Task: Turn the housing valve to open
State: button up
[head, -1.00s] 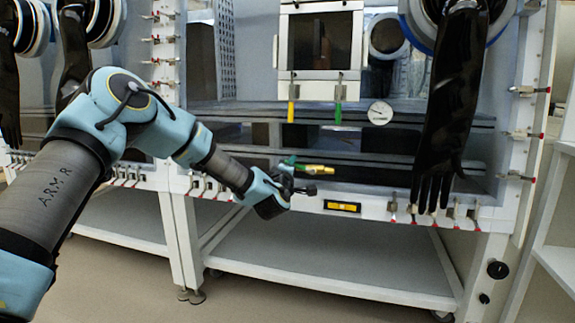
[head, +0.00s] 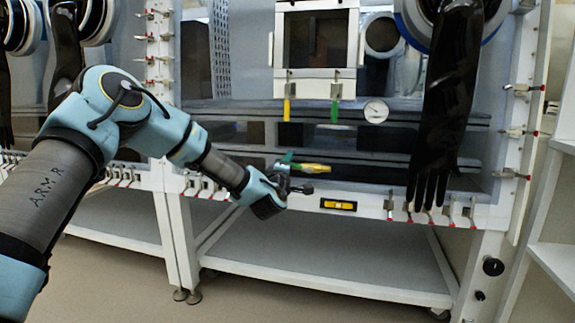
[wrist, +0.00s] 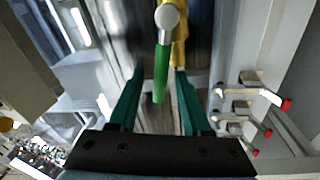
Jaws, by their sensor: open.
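The housing valve has a yellow body (head: 314,168) on the front of the glovebox in the head view. In the wrist view its green lever (wrist: 162,72) hangs from a round silver hub (wrist: 167,17), with the yellow body (wrist: 180,45) partly behind it. My gripper (head: 286,160) is at the valve's left end in the head view. In the wrist view my gripper (wrist: 158,74) is open, with one teal finger on each side of the lever. Gaps show beside the lever, and I see no grip on it. The head view does not show the lever clearly.
A black glove (head: 447,110) hangs right of the valve. Red-tipped clamps (wrist: 262,98) line the frame close to my gripper's right in the wrist view. A yellow level (head: 338,205) sits on the lower rail. A gauge (head: 376,110) and two hanging handles, yellow (head: 287,108) and green (head: 335,110), are above.

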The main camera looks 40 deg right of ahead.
jog(key=v, duration=1)
jog(key=shift+s+a+p, duration=0.25)
jog(key=shift+a+p, duration=0.05)
jog(key=shift+p, duration=0.05)
jog(key=shift+c, duration=0.2)
